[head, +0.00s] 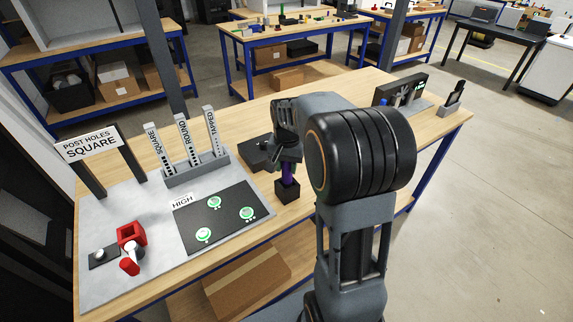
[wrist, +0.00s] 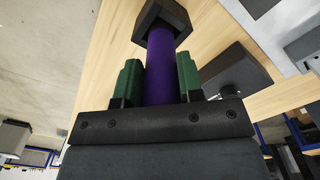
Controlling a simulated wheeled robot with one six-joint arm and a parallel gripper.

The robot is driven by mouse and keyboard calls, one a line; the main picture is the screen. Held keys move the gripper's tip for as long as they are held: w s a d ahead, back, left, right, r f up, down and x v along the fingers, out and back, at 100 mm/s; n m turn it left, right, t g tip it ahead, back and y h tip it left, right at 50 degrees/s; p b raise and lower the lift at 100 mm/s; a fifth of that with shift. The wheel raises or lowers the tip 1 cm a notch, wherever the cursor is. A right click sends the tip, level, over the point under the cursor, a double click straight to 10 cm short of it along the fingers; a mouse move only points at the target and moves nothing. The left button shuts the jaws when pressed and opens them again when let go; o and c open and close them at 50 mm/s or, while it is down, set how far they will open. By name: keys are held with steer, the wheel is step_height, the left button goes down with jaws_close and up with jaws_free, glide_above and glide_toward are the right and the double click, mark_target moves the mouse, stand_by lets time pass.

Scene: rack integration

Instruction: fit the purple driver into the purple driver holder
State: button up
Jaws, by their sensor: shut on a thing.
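The purple driver (head: 287,174) is upright in the head view, just left of my arm. My gripper (head: 289,158) is shut on it from above. In the wrist view the purple driver (wrist: 172,60) stands between the two green fingers of my gripper (wrist: 159,82). The purple driver holder, a small black square block (head: 287,193), is on the wooden table directly below my gripper. The holder also shows in the wrist view (wrist: 150,20), where the driver's far end meets its opening. How deep the driver sits inside is hidden.
A dark box (head: 256,153) lies behind my gripper. To the left is a grey board with a rack of labelled strips (head: 197,169), a black mat (head: 218,228) and a red block (head: 131,234). A grey tool stand (head: 451,109) is at the right end.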

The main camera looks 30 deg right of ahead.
steer(key=o, duration=1.2)
step_height(320, 180, up, 14)
steer(key=shift+f, duration=0.1)
steer(key=f+n, duration=0.2)
steer(key=f, duration=0.1)
steer(key=shift+s+a+f+t, duration=0.15)
steer(key=shift+s+f+t, duration=0.05)
steer(key=shift+f+t, duration=0.1)
steer(key=s+a+f+n+t, duration=0.1)
steer(key=s+a+f+n, duration=0.1)
steer(key=s+a, duration=0.2)
steer(key=s+a+f+n+t, duration=0.2)
steer(key=s+a+f+n, duration=0.1)
steer(key=s, duration=0.8)
steer(key=shift+a+n+t, duration=0.3)
steer(key=shift+a, duration=0.4)
